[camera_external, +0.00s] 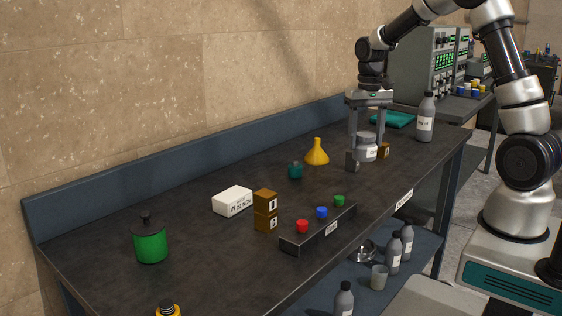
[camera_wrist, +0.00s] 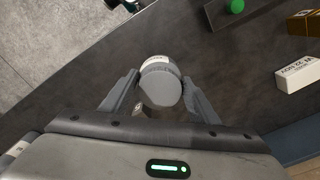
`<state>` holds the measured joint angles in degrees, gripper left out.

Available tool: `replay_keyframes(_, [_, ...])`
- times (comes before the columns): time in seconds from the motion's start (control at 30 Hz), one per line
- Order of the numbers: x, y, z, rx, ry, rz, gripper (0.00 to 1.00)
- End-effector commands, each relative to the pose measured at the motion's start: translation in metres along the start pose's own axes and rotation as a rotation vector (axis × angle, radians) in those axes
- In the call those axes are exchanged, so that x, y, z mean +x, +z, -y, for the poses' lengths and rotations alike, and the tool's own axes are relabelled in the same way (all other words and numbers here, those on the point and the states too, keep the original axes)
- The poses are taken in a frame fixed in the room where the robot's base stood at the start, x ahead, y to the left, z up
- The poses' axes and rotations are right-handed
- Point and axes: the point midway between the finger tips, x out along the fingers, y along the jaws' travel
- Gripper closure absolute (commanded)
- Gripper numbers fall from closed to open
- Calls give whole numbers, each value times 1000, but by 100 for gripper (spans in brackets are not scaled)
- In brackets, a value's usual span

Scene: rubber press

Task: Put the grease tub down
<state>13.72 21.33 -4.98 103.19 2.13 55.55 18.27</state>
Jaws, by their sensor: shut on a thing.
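The grease tub (camera_external: 367,147) is a small grey-white round tub with a light label. It is between the two fingers of my gripper (camera_external: 366,150), which is shut on it over the right part of the dark bench top (camera_external: 240,205). In the wrist view the tub (camera_wrist: 161,85) shows from above, with a finger of my gripper (camera_wrist: 160,95) on each side. I cannot tell for sure whether its base touches the bench.
A brown block (camera_external: 383,151) is close beside the tub. A grey bottle (camera_external: 426,118) and teal tray (camera_external: 393,119) stand farther right. A yellow funnel (camera_external: 317,152) and dark teal jar (camera_external: 295,171) are to the left. Bare bench lies in front.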

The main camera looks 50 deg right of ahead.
Motion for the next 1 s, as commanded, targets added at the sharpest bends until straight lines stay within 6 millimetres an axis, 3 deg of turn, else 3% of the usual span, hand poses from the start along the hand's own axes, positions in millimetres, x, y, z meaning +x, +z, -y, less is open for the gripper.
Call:
replay_keyframes(0.17, [-3,3,53,-141,1,0,77])
replay_keyframes(0.37, [-8,27,156,-421,3,-3,77])
replay_keyframes(0.5, [-9,58,225,-611,4,-4,77])
replay_keyframes(0.6, [-9,82,265,-728,5,-3,77])
replay_keyframes(0.87, [-9,148,344,-973,3,-5,77])
replay_keyframes(1.0, [-8,194,382,-1111,3,-3,77])
